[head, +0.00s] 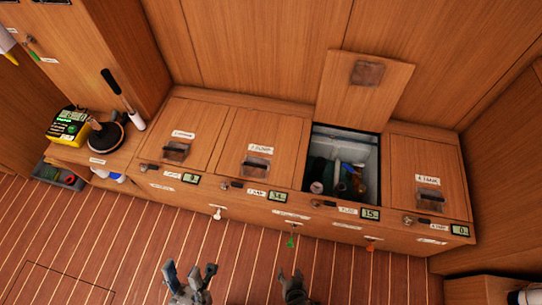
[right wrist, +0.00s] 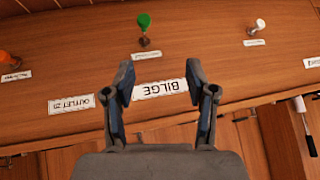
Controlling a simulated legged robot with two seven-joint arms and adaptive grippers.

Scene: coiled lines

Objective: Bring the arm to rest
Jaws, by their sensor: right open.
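My right gripper (head: 291,276) is at the bottom middle of the head view, over the striped floor. In the right wrist view the right gripper (right wrist: 169,80) is open, with nothing between its two fingers; a BILGE label (right wrist: 160,89) on the wooden front shows beyond the gap. My left gripper (head: 190,271) is at the bottom of the head view, left of the right one. Its fingers stand apart and nothing shows between them. Both grippers appear clear of the lockers.
A wooden locker bench has an open bin (head: 343,145) with items inside, its lid (head: 360,95) raised. A green knob (head: 291,240), white knob (head: 217,213) and red-orange knob (head: 370,246) stick out of the front. A yellow box (head: 68,124) stands left. The striped floor (head: 110,240) is mostly clear.

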